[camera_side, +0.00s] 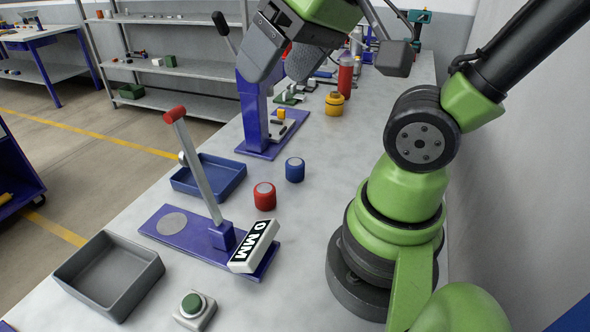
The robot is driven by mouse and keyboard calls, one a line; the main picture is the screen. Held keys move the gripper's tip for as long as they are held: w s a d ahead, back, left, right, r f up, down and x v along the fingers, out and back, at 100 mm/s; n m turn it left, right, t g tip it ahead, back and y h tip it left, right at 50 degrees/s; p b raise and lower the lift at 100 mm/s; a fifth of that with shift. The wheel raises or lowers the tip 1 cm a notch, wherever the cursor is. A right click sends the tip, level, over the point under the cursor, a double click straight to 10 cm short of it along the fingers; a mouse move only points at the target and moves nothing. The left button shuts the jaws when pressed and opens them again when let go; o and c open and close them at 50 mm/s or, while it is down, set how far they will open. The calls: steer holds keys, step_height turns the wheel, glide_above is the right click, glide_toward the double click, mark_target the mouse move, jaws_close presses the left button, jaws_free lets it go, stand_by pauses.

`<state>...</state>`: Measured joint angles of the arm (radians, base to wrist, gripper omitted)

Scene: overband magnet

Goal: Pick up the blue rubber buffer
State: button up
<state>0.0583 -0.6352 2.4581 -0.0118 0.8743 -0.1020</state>
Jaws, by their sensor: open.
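The blue rubber buffer (295,170) is a short blue cylinder with a pale top, standing upright on the grey worktop (330,150). A similar red buffer (265,198) stands just in front of it to the left, apart from it. My gripper (279,76) is at the top of the view, high above the bench, with its two broad grey fingers spread and nothing seen between them. It is well clear of the blue buffer.
A lever with a red handle (175,115) rises from a purple base (178,236) bearing a white "0 MM" block (255,247). A blue tray (225,185), grey tray (120,290) and green button box (195,310) sit nearby. A purple stand (255,115) is behind. Worktop right of the buffer is clear.

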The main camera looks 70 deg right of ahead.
steer(key=w+d+f+n+g+h, duration=0.2)
steer(key=w+d+f, duration=0.2)
steer(key=w+d, duration=0.25)
steer(key=n+g, duration=0.4)
steer(key=n, duration=0.1)
glide_above(296, 162)
steer(key=shift+y, duration=0.3)
step_height(296, 162, down, 15)
steer(key=shift+w+f, duration=0.1)
steer(key=shift+n+g, duration=0.3)
step_height(296, 162, down, 4)
steer(key=shift+d+f, duration=0.1)
steer(key=shift+f, duration=3.05)
steer(key=c, duration=1)
